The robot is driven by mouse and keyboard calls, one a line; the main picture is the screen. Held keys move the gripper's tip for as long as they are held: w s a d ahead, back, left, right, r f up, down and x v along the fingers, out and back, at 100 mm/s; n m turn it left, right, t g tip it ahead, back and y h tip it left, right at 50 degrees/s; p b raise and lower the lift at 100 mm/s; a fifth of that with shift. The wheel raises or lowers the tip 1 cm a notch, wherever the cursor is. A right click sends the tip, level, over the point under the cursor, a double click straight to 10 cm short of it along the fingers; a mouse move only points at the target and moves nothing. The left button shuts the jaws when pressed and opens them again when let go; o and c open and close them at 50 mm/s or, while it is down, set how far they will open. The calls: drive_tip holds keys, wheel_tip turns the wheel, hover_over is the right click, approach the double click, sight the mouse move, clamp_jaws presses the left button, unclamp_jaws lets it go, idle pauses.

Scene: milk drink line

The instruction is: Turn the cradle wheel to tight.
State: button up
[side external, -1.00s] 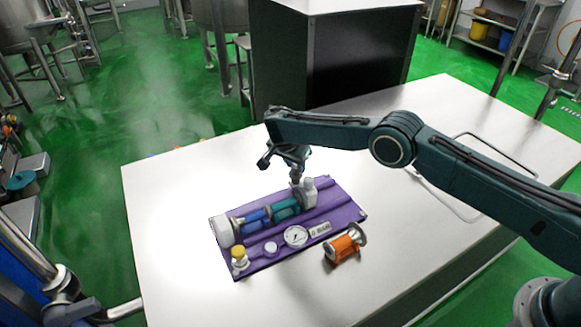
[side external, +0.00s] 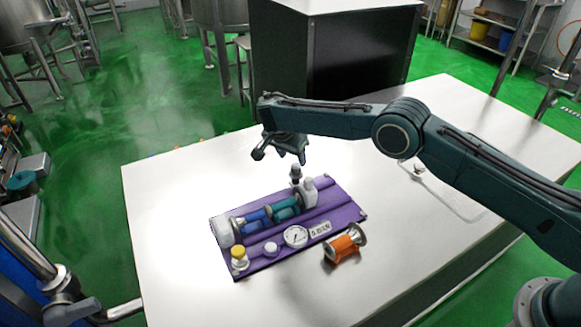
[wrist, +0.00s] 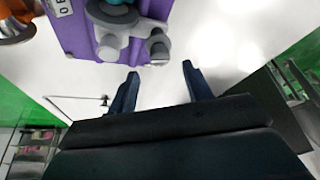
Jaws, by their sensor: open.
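A purple base (side external: 345,212) lies on the white table. A blue section (side external: 252,218) and a teal section (side external: 285,208) lie in line along its back side, between pale end pieces. A small grey upright knob (side external: 295,172), which looks like the cradle wheel, stands at the far right end beside a white block (side external: 309,190). The knob also shows in the wrist view (wrist: 158,47). Its turned position cannot be read. My gripper (side external: 292,157) is open and empty just above the knob, apart from it. Its two fingers (wrist: 160,82) show spread in the wrist view.
A round dial (side external: 295,236), a small label, a white cap (side external: 270,249) and a yellow-topped fitting (side external: 239,256) sit along the base's front. An orange spool-like part (side external: 343,246) lies on the table just right of it. The table's left and front areas are clear.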

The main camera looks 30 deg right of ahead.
drive_tip(key=v, duration=0.3)
idle(0.4)
drive_tip(key=r+n+y, duration=0.2)
drive_tip(key=n+y, duration=0.1)
drive_tip(key=n, duration=0.9)
hover_over(296, 165)
drive_tip(key=w+d, duration=0.1)
drive_tip(key=d, duration=0.2)
drive_tip(key=s+r+n+y, duration=0.1)
drive_tip(key=n, duration=0.3)
drive_tip(key=s+d+r+n+y, duration=0.1)
drive_tip(key=n+y, duration=0.1)
drive_tip(key=n, duration=0.2)
drive_tip(key=s+d+r+n+y, duration=0.1)
drive_tip(key=s+n, duration=0.1)
drive_tip(key=n, duration=0.2)
drive_tip(key=shift+r+y, duration=0.35)
drive_tip(key=shift+y, duration=0.05)
drive_tip(key=shift+f, duration=0.1)
drive_tip(key=x, duration=1.3)
drive_tip(key=shift+w+a+f, duration=0.1)
drive_tip(key=shift+f, duration=0.2)
